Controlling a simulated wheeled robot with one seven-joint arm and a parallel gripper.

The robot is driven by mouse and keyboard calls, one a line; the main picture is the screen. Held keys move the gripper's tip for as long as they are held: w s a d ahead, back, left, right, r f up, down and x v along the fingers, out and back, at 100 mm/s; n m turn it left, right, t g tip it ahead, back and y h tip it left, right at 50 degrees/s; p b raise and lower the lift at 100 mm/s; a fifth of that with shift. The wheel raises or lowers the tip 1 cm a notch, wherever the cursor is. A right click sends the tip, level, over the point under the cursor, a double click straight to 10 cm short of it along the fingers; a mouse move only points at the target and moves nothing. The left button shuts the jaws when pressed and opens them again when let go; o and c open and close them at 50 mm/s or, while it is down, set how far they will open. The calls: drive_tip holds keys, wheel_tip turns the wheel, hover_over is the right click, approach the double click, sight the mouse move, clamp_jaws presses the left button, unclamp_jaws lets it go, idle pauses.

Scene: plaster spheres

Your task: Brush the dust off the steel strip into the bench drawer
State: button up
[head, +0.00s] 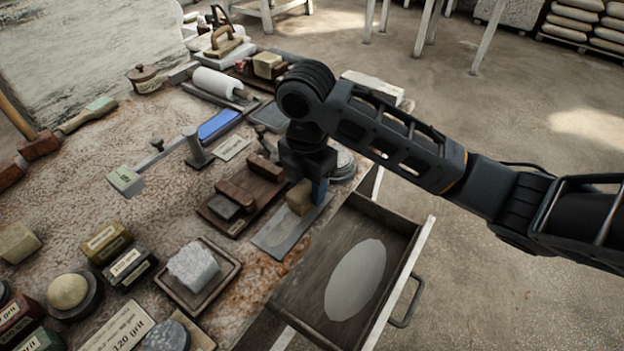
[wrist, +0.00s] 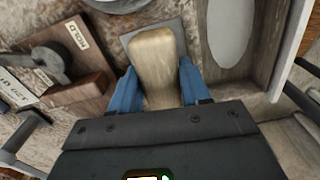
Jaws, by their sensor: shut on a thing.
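My gripper (head: 307,194) is shut on a tan brush (head: 298,198); its pale block-like body shows between the blue fingers in the wrist view (wrist: 158,60). The brush is at the far end of the steel strip (head: 283,236), a flat grey plate on the bench beside the drawer. I cannot tell whether the brush touches the strip. A slightly lighter patch, perhaps dust, shows on the strip's near part. The bench drawer (head: 296,288) is pulled open right of the strip. A pale grey oval lies on its floor; it also shows in the wrist view (wrist: 230,30).
A wooden block set (head: 246,197) stands just left of the strip. A tray with a white stone (head: 193,266) and several labelled grit blocks (head: 127,267) crowd the near left. A blue stone (head: 218,125) lies farther back. The floor right of the drawer is clear.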

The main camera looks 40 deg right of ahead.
drive_tip(key=shift+s+a, duration=0.15)
drive_tip(key=shift+a, duration=0.55)
drive_tip(key=shift+s+a, duration=0.15)
drive_tip(key=shift+a, duration=0.55)
drive_tip(key=shift+w+d+r+p, duration=0.15)
drive_tip(key=shift+d+r+p, duration=0.2)
drive_tip(key=shift+d, duration=0.2)
drive_tip(key=shift+w+d+r+p, duration=0.1)
drive_tip(key=shift+d+r+p, duration=0.1)
drive_tip(key=shift+d+r, duration=0.25)
drive_tip(key=shift+d+f, duration=0.1)
drive_tip(key=shift+f+b, duration=0.5)
drive_tip(key=shift+f, duration=0.25)
drive_tip(key=shift+w+d, duration=0.2)
drive_tip(key=shift+d, duration=0.9)
drive_tip(key=shift+a, duration=0.15)
